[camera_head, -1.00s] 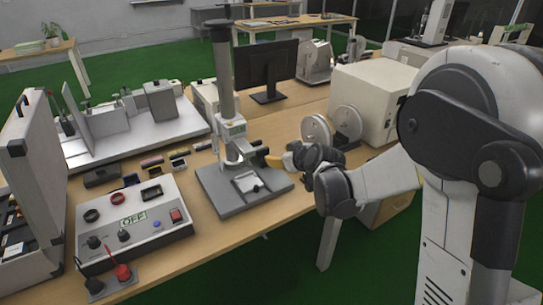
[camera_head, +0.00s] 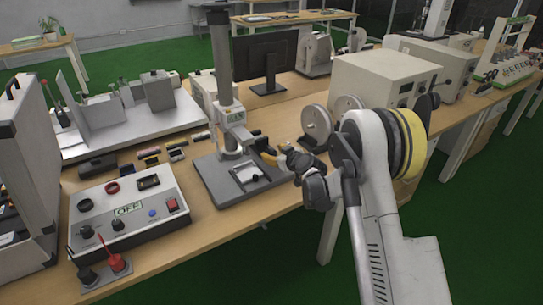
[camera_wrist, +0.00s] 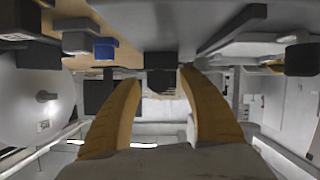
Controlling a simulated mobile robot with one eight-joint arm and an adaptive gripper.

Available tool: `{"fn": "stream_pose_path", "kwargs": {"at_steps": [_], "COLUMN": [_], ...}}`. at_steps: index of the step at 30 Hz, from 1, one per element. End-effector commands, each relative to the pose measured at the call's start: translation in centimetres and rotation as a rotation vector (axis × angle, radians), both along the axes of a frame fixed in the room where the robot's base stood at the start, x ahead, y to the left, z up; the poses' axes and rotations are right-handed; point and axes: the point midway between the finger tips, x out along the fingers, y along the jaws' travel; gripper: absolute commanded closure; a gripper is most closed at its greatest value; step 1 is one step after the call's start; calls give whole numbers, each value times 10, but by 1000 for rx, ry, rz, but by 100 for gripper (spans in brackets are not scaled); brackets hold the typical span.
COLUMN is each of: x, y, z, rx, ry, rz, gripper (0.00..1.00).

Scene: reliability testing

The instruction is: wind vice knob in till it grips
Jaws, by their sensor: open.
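The small vice (camera_head: 247,171) sits on the grey base plate of a test stand (camera_head: 222,188) in the head view. A small dark knob (camera_head: 256,178) shows at its near side. My gripper (camera_head: 268,157) is just right of the stand, its yellow fingers toward the vice. In the wrist view my gripper (camera_wrist: 160,80) is open, one curved yellow finger on each side. A dark block-like knob (camera_wrist: 162,83) appears between the fingertips, with no clear contact; I cannot tell whether it is the vice knob. The fingers and wrist partly hide what lies behind.
The stand's thick column (camera_head: 221,60) rises close to my gripper. A grey control box (camera_head: 130,212) showing OFF is to the left. A machine with round discs (camera_head: 316,125) stands behind my wrist.

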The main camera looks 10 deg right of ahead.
Motion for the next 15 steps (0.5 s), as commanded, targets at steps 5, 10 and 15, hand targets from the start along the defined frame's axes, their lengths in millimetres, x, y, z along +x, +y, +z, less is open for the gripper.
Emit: {"fn": "stream_pose_path", "kwargs": {"at_steps": [5,10,15], "x": [13,15,15], "y": [5,6,6], "z": [-6,-5,-5], "rx": [1,1,1], "ry": [0,0,0], "rz": [0,-1,-1], "gripper": [50,50,64]}}
